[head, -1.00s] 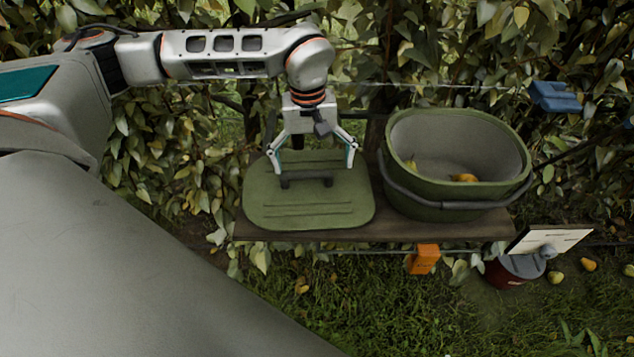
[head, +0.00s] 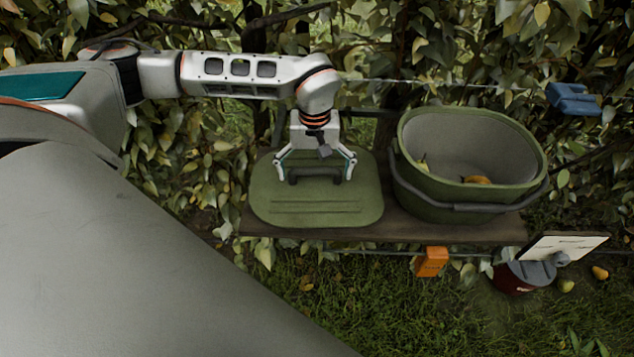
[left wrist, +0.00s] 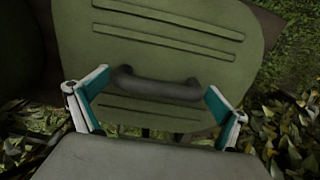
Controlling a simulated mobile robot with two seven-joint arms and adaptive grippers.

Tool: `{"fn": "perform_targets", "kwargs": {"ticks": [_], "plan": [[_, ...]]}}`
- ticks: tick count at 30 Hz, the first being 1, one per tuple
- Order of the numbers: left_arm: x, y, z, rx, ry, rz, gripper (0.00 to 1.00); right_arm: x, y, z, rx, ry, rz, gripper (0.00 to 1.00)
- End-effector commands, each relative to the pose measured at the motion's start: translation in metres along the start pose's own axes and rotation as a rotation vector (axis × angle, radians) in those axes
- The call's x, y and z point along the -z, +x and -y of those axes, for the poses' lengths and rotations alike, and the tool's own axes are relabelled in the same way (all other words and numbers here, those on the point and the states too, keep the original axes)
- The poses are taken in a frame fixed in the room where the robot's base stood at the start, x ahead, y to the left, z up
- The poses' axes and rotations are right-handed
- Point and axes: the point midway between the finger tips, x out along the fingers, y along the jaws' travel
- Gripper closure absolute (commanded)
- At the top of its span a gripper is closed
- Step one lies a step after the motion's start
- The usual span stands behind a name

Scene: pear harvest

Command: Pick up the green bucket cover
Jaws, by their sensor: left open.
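The green bucket cover (head: 318,208) lies flat on a wooden shelf, with a dark handle (head: 315,176) raised at its middle. My left gripper (head: 315,174) points down over the cover, open, with one finger near each end of the handle. In the left wrist view the cover (left wrist: 160,65) fills the upper middle, and the handle (left wrist: 157,86) lies between the two spread teal-padded fingers (left wrist: 155,102). A gap shows between each finger and the handle. My right gripper does not show.
A green bucket (head: 440,205) with a few pears inside stands on the shelf (head: 390,230), right of the cover. An orange box (head: 431,262) is below the shelf edge. A blue object (head: 573,99) is at the upper right. Leafy branches crowd behind the shelf.

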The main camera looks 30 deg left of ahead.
Motion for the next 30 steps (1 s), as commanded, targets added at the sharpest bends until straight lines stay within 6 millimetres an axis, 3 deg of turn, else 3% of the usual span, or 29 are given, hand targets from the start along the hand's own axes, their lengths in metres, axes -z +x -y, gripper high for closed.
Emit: {"fn": "perform_targets", "kwargs": {"ticks": [3,7,20,26,30], "plan": [[0.000,-0.001,0.000,-0.001,0.000,-0.001,0.03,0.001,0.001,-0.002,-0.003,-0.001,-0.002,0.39],[0.000,-0.001,0.000,0.000,0.000,-0.001,0.36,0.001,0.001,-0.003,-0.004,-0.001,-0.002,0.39],[0.001,-0.006,-0.001,-0.002,0.000,-0.002,0.36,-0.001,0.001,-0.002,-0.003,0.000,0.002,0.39],[0.001,-0.028,-0.001,-0.004,-0.001,-0.005,0.36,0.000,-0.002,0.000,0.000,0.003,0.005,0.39],[0.002,-0.060,-0.002,-0.006,0.000,-0.008,0.36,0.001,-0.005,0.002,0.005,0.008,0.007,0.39]]}}
